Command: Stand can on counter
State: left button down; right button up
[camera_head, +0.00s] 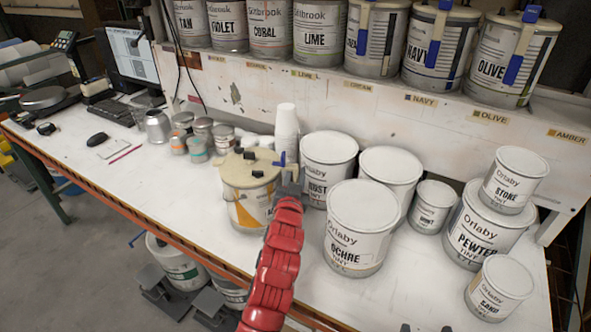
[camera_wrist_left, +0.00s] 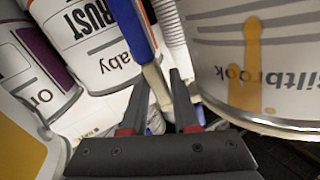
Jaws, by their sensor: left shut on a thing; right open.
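The can (camera_head: 248,190) is cream with orange and yellow drips, a stained lid with dark pieces on top, and a blue part (camera_head: 280,160) at its right side. It looks upright at the counter (camera_head: 180,205); whether its base touches cannot be told. My left gripper (camera_head: 290,178) is at the can's right side. In the left wrist view my fingers (camera_wrist_left: 158,100) are shut on a blue and tan handle (camera_wrist_left: 137,28), with the drip-marked can wall (camera_wrist_left: 285,60) beside them. My right gripper (camera_head: 427,328) barely shows at the bottom edge, open.
White OCHRE (camera_head: 358,225), RUST (camera_head: 328,165) and PEWTER (camera_head: 485,230) cans stand right of the can. Small jars (camera_head: 198,145) and white cups (camera_head: 287,130) stand behind it. A rack shelf (camera_head: 300,88) of cans runs along the back. Clear counter lies to the left.

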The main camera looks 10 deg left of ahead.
pick_arm(q)
jog(key=c, duration=0.7)
grip_release()
jog(key=shift+f, duration=0.1)
jog(key=shift+s, duration=0.1)
jog(key=s, duration=0.6)
jog(key=s+b, duration=0.1)
jog(key=s, duration=0.5)
jog(key=shift+d, duration=0.2)
jog(key=o, duration=0.7)
jog(key=shift+f+b, duration=0.1)
jog(key=shift+b, duration=0.2)
